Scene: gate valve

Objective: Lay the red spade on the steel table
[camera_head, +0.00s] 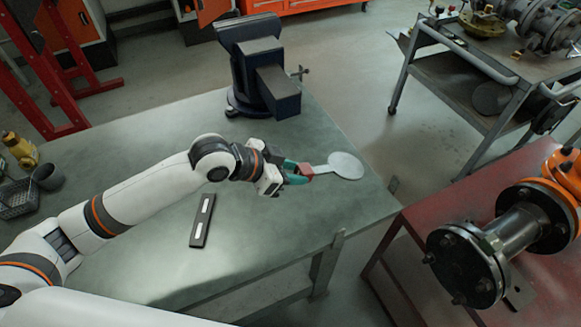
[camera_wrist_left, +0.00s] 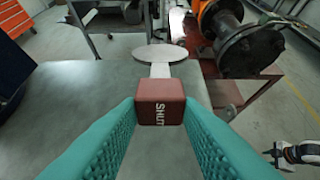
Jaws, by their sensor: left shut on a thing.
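The red spade has a red block grip (camera_wrist_left: 160,101) with "SHUT" lettering and a flat, round grey disc (camera_head: 346,165) on a short stem. My left gripper (camera_head: 296,173) is shut on the red block between its teal fingers, which also show in the left wrist view (camera_wrist_left: 160,115). The spade points away from the gripper, its disc roughly level over the right part of the steel table (camera_head: 290,215). I cannot tell whether the disc touches the tabletop.
A dark blue vise (camera_head: 262,75) stands at the table's back. A black bar with pale labels (camera_head: 202,220) lies near my left forearm. A flanged pipe with an orange valve (camera_head: 500,245) is on a red stand at right. A grey cart (camera_head: 470,75) stands behind.

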